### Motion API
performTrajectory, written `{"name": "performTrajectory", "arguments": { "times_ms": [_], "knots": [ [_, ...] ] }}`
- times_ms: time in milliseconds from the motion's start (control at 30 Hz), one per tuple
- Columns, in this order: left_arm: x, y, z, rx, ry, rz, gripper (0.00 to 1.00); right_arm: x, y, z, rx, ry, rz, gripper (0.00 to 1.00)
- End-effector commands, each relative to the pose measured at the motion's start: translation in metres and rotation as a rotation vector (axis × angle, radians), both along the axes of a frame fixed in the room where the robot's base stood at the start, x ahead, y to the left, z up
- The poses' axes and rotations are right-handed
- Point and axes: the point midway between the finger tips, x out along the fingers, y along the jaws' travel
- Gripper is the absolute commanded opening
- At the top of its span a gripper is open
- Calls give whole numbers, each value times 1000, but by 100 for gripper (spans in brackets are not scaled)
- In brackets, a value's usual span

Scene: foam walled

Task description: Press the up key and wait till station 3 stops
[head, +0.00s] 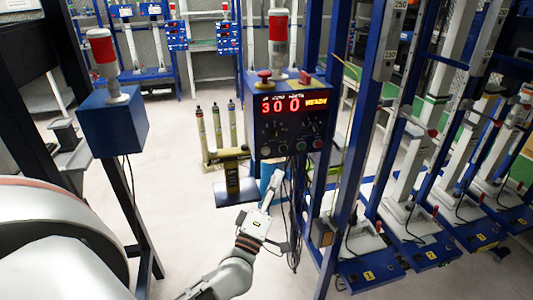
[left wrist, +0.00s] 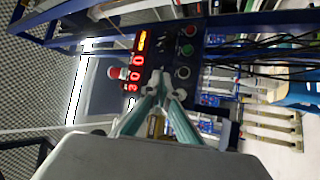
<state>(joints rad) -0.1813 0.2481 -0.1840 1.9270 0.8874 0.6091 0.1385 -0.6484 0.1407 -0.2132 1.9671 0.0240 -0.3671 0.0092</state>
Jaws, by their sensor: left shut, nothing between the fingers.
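The blue control box (head: 290,120) has a red display reading 300 and READY. A row of round buttons (head: 301,146) runs along its lower face. I cannot read which is the up key. In the left wrist view the panel appears sideways, with a green button (left wrist: 187,50), a red button (left wrist: 190,31) and a dark button (left wrist: 183,72). My left gripper (head: 275,176) is shut and empty, just below the panel in the head view. In the wrist view its fingertips (left wrist: 165,84) overlap the panel; contact cannot be told. Blue-based stations (head: 369,275) stand at right. My right gripper is not in view.
A blue post (head: 345,140) stands right of the box, and dark cables (head: 298,210) hang below it. A red lamp (head: 279,35) tops the box. A second blue box (head: 112,120) stands at left.

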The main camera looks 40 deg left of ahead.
Motion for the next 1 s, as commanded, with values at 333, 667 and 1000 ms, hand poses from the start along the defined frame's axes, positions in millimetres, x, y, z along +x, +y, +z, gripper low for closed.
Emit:
{"name": "performTrajectory", "arguments": {
  "times_ms": [333,667,1000],
  "knots": [
    [18,21,-2,4,1,2,0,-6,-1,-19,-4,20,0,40],
    [45,52,-1,4,1,0,0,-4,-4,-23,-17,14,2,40],
    [57,67,0,2,1,0,0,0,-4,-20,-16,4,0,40]
  ]
}}
